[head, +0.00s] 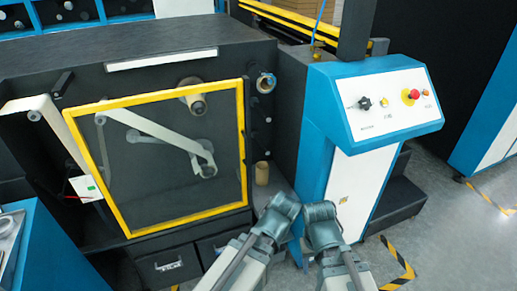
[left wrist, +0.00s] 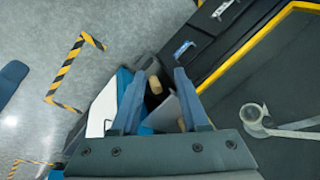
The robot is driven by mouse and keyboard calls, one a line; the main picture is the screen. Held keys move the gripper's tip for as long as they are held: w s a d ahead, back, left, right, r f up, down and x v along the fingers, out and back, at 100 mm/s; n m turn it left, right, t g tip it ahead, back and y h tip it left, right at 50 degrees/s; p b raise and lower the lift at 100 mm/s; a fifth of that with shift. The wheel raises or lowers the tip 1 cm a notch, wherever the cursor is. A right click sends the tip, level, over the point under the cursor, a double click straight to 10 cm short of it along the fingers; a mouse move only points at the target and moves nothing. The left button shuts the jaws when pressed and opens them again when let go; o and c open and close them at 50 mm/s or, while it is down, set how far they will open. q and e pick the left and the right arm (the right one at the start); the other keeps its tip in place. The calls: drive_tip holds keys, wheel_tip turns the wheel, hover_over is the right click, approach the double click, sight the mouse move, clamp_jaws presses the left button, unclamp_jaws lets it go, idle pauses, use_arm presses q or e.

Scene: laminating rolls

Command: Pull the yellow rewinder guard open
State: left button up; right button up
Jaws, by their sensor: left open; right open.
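The yellow rewinder guard (head: 243,140) is a square yellow frame around a see-through panel on the dark machine front. It appears to lie flat against the machine, with rollers and a pale web behind it. Its edge also shows in the left wrist view (left wrist: 246,46). My left gripper (head: 283,206) is right of the guard's lower right corner, apart from it. In the left wrist view its two fingers (left wrist: 158,88) are spread and empty, with the guard off to their right. My right gripper (head: 321,222) is beside it, in front of the blue-white console, open and apart from the guard.
The control console (head: 375,105) with a red button stands right of the guard. A cardboard core (head: 262,173) stands on a ledge beside the guard. Drawers (head: 168,265) are below it. Grey floor with black-yellow tape (head: 398,262) is open at the right.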

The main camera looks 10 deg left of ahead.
use_arm(q)
drive_tip(key=w+a+n+t+y+b, duration=0.3)
drive_tip(key=w+a+n+t+b, duration=0.1)
drive_tip(key=w+a, duration=0.35)
drive_tip(key=n+t+y+b, duration=0.1)
drive_tip(key=n+t+b, duration=0.1)
drive_tip(key=t+b, duration=0.7)
approach(246, 151)
drive_tip(key=shift+t, duration=0.8)
drive_tip(key=x, duration=0.3)
drive_tip(key=f+p+x, duration=0.1)
drive_tip(key=x, duration=0.3)
drive_tip(key=p+x, duration=0.1)
drive_tip(key=x, duration=0.2)
drive_tip(key=shift+w+a+f, duration=0.15)
drive_tip(key=shift+w+a, duration=0.05)
drive_tip(key=shift+a, duration=0.05)
use_arm(e)
wheel_tip(246, 151, down, 12)
drive_tip(key=shift+f, duration=0.15)
drive_tip(key=shift+s, duration=0.1)
use_arm(q)
clamp_jaws()
